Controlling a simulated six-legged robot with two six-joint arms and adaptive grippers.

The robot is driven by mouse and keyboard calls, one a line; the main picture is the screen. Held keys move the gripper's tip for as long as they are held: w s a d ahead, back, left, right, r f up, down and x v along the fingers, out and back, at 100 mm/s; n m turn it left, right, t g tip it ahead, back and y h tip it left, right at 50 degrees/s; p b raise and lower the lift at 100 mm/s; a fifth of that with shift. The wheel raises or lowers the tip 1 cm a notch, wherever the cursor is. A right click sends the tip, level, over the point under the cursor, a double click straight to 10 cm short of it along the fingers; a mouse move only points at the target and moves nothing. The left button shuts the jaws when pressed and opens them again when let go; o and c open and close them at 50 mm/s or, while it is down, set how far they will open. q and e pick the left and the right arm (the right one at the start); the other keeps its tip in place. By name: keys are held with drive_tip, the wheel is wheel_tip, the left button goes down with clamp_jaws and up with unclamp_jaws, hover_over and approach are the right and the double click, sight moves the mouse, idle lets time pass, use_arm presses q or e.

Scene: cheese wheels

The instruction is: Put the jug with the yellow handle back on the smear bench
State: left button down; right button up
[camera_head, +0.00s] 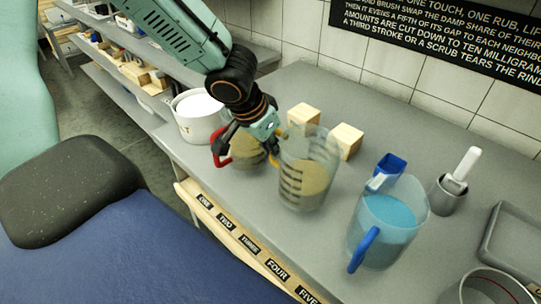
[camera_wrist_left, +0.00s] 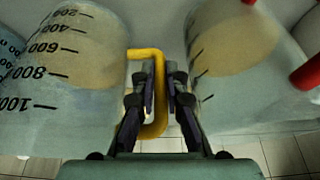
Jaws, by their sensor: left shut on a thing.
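The jug with the yellow handle (camera_head: 305,180) is clear with dark marks and holds something beige. It is upright at the grey bench (camera_head: 290,245); I cannot tell whether its base touches. My left gripper (camera_head: 272,138) is shut on its yellow handle, which shows between the fingers (camera_wrist_left: 160,85) in the left wrist view (camera_wrist_left: 148,55). The jug's marked wall (camera_wrist_left: 75,65) fills the left of that view. A red-handled jug (camera_head: 243,152) with beige contents stands close on the other side of the gripper, partly hidden by it. My right gripper is not in view.
A jug of blue liquid with a blue handle (camera_head: 390,222) stands to the right, by a blue scoop (camera_head: 389,166) and a grey cup (camera_head: 446,195). Two wooden blocks (camera_head: 346,140) lie behind. A white pot (camera_head: 198,118) stands at the left. Labelled slots line the front edge.

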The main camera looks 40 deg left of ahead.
use_arm(q)
drive_tip(key=shift+f, duration=0.6)
drive_tip(key=shift+w+f, duration=0.1)
drive_tip(key=shift+w, duration=0.1)
drive_tip(key=shift+s+f+b, duration=0.1)
drive_tip(key=shift+s+b, duration=0.05)
drive_tip(key=shift+b, duration=0.25)
drive_tip(key=c, duration=1.7)
unclamp_jaws()
drive_tip(key=shift+o, duration=0.2)
